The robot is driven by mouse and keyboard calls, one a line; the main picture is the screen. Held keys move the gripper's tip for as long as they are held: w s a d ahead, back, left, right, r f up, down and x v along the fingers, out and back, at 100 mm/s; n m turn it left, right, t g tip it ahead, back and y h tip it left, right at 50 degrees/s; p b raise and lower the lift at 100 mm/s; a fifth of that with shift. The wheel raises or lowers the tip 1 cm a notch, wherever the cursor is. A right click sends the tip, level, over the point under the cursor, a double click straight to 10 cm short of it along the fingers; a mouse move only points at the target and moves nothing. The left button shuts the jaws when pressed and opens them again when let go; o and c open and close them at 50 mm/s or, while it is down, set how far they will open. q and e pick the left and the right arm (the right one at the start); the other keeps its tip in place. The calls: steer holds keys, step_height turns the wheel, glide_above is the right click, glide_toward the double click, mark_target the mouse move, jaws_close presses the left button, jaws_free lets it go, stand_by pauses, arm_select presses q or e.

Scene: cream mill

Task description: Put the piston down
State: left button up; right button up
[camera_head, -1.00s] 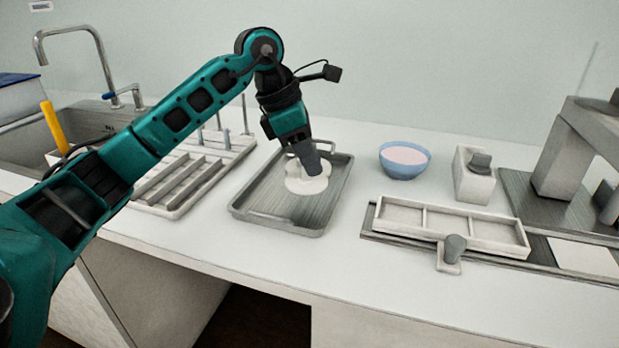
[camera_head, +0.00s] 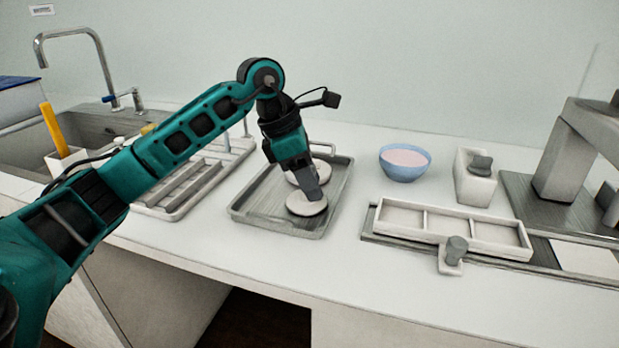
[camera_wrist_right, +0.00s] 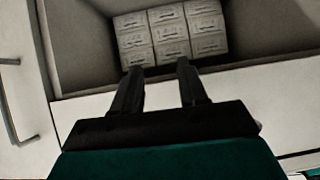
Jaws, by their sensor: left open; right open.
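A grey tray (camera_head: 262,200) stands on the counter with two pale round pieces in it. One round piece (camera_head: 307,206) lies towards the front of the tray, and another (camera_head: 322,172) lies behind it, partly hidden by my gripper. I cannot tell for sure which of them is the piston. My left gripper (camera_head: 312,193) is open and points down at the front round piece, its fingertips at or just above its top. Contact is not clear. My right gripper (camera_wrist_right: 160,80) is open and empty in the right wrist view, away from the tray.
A blue bowl (camera_head: 405,172) of pinkish cream and a white block with a grey knob (camera_head: 475,188) stand right of the tray. A three-part white mould (camera_head: 450,226) lies in front of them. A slatted rack (camera_head: 180,185) is left. Small boxes (camera_wrist_right: 172,33) show below my right gripper.

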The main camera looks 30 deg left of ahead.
arm_select(q)
steer(key=p+v, duration=0.1)
steer(key=v, duration=1.1)
steer(key=shift+r+p, duration=0.15)
steer(key=shift+p, duration=0.25)
arm_select(e)
steer(key=shift+s+d+r, duration=0.25)
steer(key=shift+d, duration=0.15)
arm_select(q)
steer(key=shift+d, duration=0.1)
arm_select(e)
steer(key=shift+w+a+r, duration=0.1)
